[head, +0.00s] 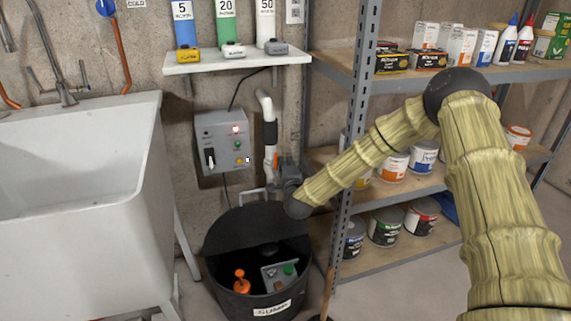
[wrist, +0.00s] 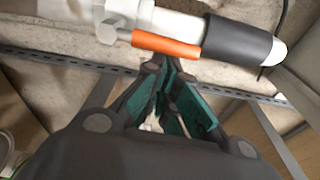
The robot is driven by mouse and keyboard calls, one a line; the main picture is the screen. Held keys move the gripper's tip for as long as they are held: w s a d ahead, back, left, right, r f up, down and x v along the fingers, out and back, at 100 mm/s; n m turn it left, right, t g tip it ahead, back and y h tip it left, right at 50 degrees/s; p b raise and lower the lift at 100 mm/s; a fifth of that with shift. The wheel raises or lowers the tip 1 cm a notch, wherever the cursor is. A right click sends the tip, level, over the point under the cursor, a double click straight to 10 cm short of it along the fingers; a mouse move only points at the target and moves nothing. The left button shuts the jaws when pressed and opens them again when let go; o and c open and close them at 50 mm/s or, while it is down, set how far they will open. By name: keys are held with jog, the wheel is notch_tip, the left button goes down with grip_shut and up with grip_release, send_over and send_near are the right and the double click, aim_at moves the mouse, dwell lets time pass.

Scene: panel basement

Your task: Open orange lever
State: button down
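The orange lever (wrist: 166,45) lies along a white pipe (wrist: 180,24) in the wrist view, with its left end at a grey valve stem (wrist: 112,33). In the head view the lever (head: 276,160) is a small orange patch beside the upright white pipe (head: 269,155), partly hidden by my gripper (head: 288,176). In the wrist view my gripper (wrist: 165,68) has its dark, teal-padded fingertips drawn close together just below the lever's middle. Nothing shows held between them. Whether the tips touch the lever I cannot tell.
A grey control box (head: 222,142) is on the wall left of the pipe. A black sump bin (head: 225,235) stands below. A metal shelf rack (head: 357,120) with cans is close on the right, beside my arm. A white sink (head: 85,200) is at the left.

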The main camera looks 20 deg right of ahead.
jog(key=w+d, duration=0.1)
jog(key=d, duration=0.3)
jog(key=s+a+p, duration=0.1)
jog(key=s, duration=0.9)
jog(key=shift+p, duration=0.3)
jog(key=shift+a, duration=0.1)
